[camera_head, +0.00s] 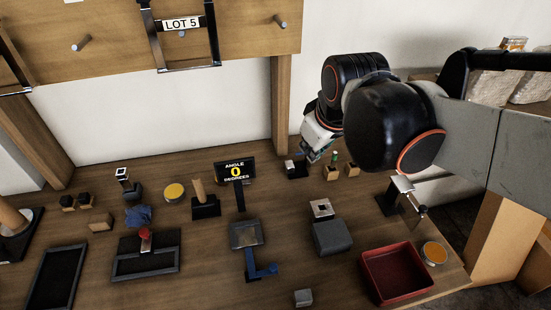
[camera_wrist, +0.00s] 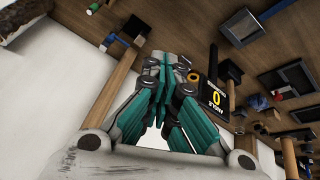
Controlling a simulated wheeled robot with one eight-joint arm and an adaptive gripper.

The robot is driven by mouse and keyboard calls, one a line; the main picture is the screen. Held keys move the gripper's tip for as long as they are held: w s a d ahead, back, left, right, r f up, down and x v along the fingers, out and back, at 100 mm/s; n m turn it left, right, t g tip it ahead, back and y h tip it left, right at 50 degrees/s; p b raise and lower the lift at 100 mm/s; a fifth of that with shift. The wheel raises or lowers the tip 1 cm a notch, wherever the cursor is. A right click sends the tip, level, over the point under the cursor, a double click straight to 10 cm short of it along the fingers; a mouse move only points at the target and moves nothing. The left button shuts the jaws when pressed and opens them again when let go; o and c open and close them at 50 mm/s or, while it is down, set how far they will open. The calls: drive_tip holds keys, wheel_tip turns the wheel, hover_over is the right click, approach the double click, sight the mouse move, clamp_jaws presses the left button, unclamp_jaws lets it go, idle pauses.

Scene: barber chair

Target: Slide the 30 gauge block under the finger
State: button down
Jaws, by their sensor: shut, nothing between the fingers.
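My gripper (camera_head: 312,153) is shut and empty near the back right of the bench; in the wrist view its teal fingers (camera_wrist: 163,75) meet with nothing between them. I cannot read a 30 on any block, so I cannot tell which one is the 30 gauge block. A fixture with a grey plate (camera_head: 246,235) and a blue lever (camera_head: 264,271) stands mid-bench under a sign (camera_head: 236,170) reading "ANGLE 0 DEGREES". I cannot tell which part is the finger.
A red tray (camera_head: 397,273) lies at the front right, with a yellow-topped round tin (camera_head: 434,253) beside it. A dark grey block (camera_head: 332,237) stands near the middle. Black trays (camera_head: 55,278) lie at the left. A wooden panel with a LOT 5 tag (camera_head: 182,24) hangs above.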

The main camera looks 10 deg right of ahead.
drive_tip(key=w+a+n+g+p, duration=0.1)
drive_tip(key=w+a+n, duration=0.15)
drive_tip(key=w, duration=0.45)
drive_tip(key=n+g+p, duration=0.4)
drive_tip(key=n, duration=0.7)
hover_over(266, 176)
wheel_tip(266, 176, down, 17)
drive_tip(key=shift+m, duration=0.35)
wheel_tip(266, 176, down, 10)
drive_tip(key=b, duration=0.3)
drive_tip(key=shift+w, duration=0.1)
drive_tip(key=d, duration=0.1)
drive_tip(key=d+b, duration=0.1)
drive_tip(key=d, duration=0.1)
drive_tip(key=shift+r, duration=0.35)
drive_tip(key=shift+d, duration=0.55)
drive_tip(key=shift+d+b, duration=0.3)
drive_tip(key=shift+d, duration=0.85)
drive_tip(key=shift+a, duration=0.1)
